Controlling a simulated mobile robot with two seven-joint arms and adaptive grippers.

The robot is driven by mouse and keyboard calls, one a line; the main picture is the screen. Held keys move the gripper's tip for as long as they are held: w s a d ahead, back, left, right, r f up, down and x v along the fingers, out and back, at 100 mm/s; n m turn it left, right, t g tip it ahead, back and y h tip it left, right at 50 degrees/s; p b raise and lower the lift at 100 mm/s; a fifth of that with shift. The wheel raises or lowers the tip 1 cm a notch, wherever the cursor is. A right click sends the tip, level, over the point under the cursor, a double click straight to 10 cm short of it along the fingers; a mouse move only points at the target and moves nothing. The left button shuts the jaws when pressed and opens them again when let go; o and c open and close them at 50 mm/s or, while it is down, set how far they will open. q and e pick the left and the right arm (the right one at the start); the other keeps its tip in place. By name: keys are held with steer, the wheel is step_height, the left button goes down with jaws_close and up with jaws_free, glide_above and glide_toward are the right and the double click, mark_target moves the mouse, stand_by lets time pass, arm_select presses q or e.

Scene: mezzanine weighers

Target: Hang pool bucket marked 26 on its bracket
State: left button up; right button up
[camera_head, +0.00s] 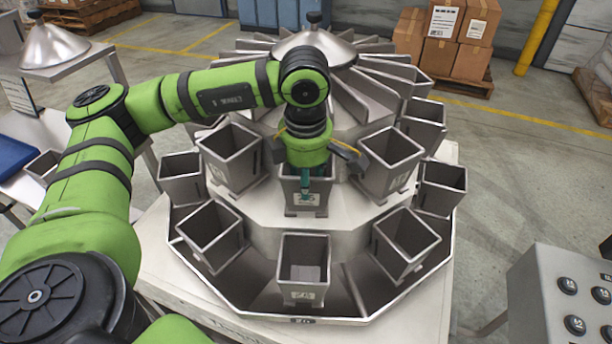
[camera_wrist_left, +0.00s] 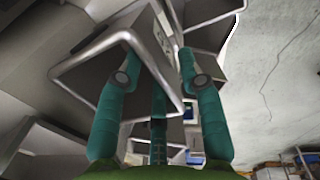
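My left gripper (camera_head: 305,190) points down over a steel bucket (camera_head: 291,198) in the middle of the upper ring. This bucket has a label on its front, too small to read surely. I see no clear grip on that wall. Another bucket (camera_head: 303,262) sits at the lower front; its label looks like 26, but I cannot be sure. My right gripper does not show.
More steel buckets hang to the left (camera_head: 212,236) and right (camera_head: 404,240) of the round weigher. A steel cone (camera_head: 315,50) tops it. A control box with buttons (camera_head: 545,290) stands at the lower right. Cartons (camera_head: 440,58) stand behind on a pallet.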

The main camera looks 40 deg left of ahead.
arm_select(q)
steer(key=shift+r, duration=0.5)
step_height(320, 180, up, 11)
steer(key=s+b, duration=0.1)
steer(key=shift+s+d+b, duration=0.15)
steer(key=shift+d+b, duration=0.15)
steer(key=shift+d, duration=0.05)
steer(key=shift+d, duration=0.1)
